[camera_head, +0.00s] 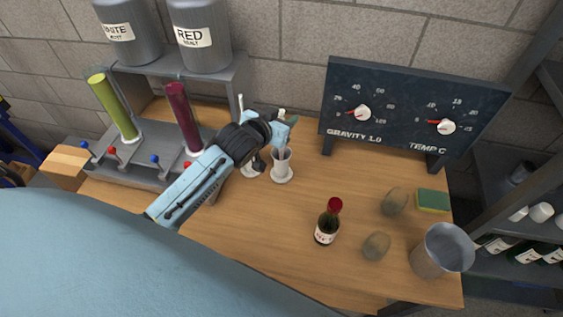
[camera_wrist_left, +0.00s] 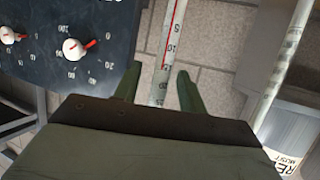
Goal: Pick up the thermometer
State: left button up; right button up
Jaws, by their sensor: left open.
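The thermometer (camera_wrist_left: 172,40) is a pale rod with a red line and a number scale. In the left wrist view it stands between the two dark green fingers of my left gripper (camera_wrist_left: 160,90), with a gap on each side. In the head view my left gripper (camera_head: 284,123) is over a small white holder (camera_head: 282,172) on the wooden table, and hides most of the rod. A second pale rod (camera_head: 241,103) stands just left of the gripper; it also shows at the right of the wrist view (camera_wrist_left: 285,65). My right gripper is not in view.
A dark gauge panel (camera_head: 412,105) stands behind to the right. A dispenser rack with green (camera_head: 112,105) and red (camera_head: 183,115) tubes stands left. A small bottle (camera_head: 327,225), two brownish lumps (camera_head: 376,246), a sponge (camera_head: 433,201) and a metal bucket (camera_head: 432,258) stand front right.

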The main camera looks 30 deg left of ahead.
pick_arm(q)
jog(key=shift+w+d+f, duration=0.1)
jog(key=shift+w+f, duration=0.2)
jog(key=shift+w, duration=0.25)
grip_shut()
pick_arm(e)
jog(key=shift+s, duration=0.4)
pick_arm(q)
notch_tip(320, 180, up, 18)
jog(key=p, duration=0.1)
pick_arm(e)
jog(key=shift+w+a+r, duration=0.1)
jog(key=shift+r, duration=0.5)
